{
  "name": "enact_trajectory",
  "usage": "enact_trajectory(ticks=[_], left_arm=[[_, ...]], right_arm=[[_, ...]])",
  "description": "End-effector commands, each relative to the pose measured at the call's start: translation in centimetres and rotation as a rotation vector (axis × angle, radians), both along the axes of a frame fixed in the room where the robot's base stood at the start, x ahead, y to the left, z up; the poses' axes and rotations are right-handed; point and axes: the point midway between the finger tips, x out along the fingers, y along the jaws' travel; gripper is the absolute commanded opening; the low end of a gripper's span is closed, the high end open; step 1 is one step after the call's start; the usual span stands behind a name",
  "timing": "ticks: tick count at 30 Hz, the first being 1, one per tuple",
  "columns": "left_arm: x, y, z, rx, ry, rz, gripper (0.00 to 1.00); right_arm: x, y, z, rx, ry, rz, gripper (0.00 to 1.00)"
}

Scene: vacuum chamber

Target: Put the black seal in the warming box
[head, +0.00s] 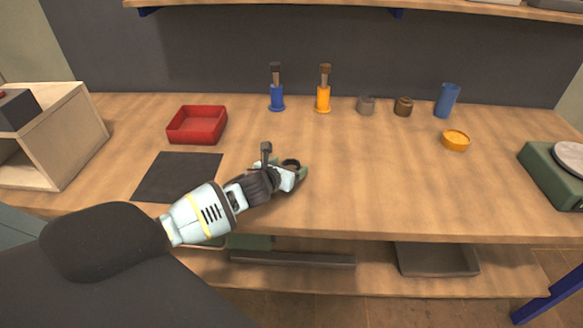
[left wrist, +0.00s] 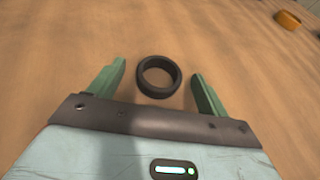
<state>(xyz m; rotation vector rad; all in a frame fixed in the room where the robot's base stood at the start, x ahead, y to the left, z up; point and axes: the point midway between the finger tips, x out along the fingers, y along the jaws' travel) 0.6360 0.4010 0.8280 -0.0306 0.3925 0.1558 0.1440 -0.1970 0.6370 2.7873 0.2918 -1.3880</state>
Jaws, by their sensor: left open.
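The black seal is a dark ring (left wrist: 158,93) lying flat on the wooden table, between the fingers of my left gripper (left wrist: 159,70) in the left wrist view. Gaps show on both sides, so neither green finger touches it. In the head view the seal (head: 291,161) shows at the tip of my left gripper (head: 292,171), partly hidden by it. The left gripper is open and empty. A pale wooden open-fronted box (head: 72,140) at the far left, with a dark block on top, looks like the warming box. My right gripper is not in view.
A red tray (head: 197,139) and a dark mat (head: 160,178) lie between the box and my gripper. Blue and orange holders, small pots and a blue cup (head: 447,101) stand at the back. An orange dish (head: 456,141) and green device (head: 551,177) are right. The table's middle right is clear.

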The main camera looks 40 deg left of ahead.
Motion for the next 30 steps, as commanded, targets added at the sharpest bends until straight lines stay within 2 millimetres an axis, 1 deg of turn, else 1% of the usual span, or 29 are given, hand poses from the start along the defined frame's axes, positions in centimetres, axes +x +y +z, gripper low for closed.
enact_trajectory(ticks=[1,4,11,23,30], left_arm=[[0.34,0.01,-0.33,-0.002,0.002,0.001,0.78],[0.74,0.08,-0.40,0.000,0.000,-0.001,0.78],[0.80,0.10,-0.33,0.001,-0.001,-0.001,0.78],[0.77,0.11,-0.34,0.001,0.000,-0.001,0.27],[0.78,0.11,-0.25,0.001,0.000,-0.001,0.26]], right_arm=[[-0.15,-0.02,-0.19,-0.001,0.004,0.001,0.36],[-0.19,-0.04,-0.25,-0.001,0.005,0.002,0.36],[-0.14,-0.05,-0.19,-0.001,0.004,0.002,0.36],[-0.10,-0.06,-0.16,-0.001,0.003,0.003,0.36],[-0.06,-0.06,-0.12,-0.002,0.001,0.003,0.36]])
